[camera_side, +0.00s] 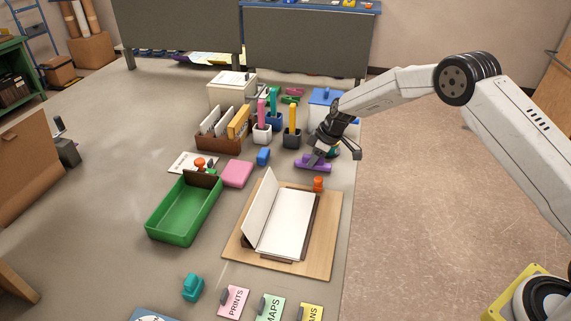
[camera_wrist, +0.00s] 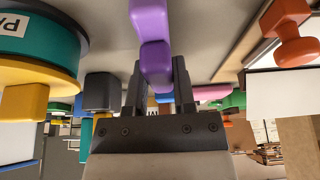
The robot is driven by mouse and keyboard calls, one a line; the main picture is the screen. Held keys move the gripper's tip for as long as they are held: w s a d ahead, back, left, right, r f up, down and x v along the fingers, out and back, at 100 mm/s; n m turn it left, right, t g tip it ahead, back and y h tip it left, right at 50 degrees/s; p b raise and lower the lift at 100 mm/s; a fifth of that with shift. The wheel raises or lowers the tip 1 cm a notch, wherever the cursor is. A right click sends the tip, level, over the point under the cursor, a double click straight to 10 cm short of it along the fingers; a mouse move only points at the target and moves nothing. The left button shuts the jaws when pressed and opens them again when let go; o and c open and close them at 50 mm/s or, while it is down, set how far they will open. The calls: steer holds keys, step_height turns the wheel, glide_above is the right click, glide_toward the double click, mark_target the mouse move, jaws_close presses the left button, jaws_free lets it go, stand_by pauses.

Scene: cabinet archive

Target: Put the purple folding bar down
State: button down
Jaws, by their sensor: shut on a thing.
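The purple folding bar (camera_side: 313,163) is at the right side of the table, beyond the wooden board, in the side view. My gripper (camera_side: 321,153) is directly over it, pointing down. In the wrist view the purple bar (camera_wrist: 153,45) runs between the two dark fingers of my gripper (camera_wrist: 156,85), which are shut on it. The bar is at or just above the table surface; I cannot tell whether it touches.
An orange stamp (camera_side: 318,184) stands close by, at the top of a wooden board (camera_side: 325,240) with an open white folder (camera_side: 287,222). A dark cup with a yellow bar (camera_side: 292,135) is left of my gripper. A green tray (camera_side: 170,223) lies farther left.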

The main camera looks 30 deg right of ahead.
steer(key=shift+f, duration=0.2)
steer(key=shift+c, duration=2.2)
jaws_free()
steer(key=shift+r, duration=0.15)
steer(key=v, duration=1.2)
steer(key=s+a+m+h, duration=0.1)
steer(key=s+m, duration=0.8)
steer(key=s, duration=2.1)
steer(key=shift+s+a+g+h, duration=0.3)
steer(key=shift+s+h, duration=0.05)
steer(key=shift+h, duration=0.75)
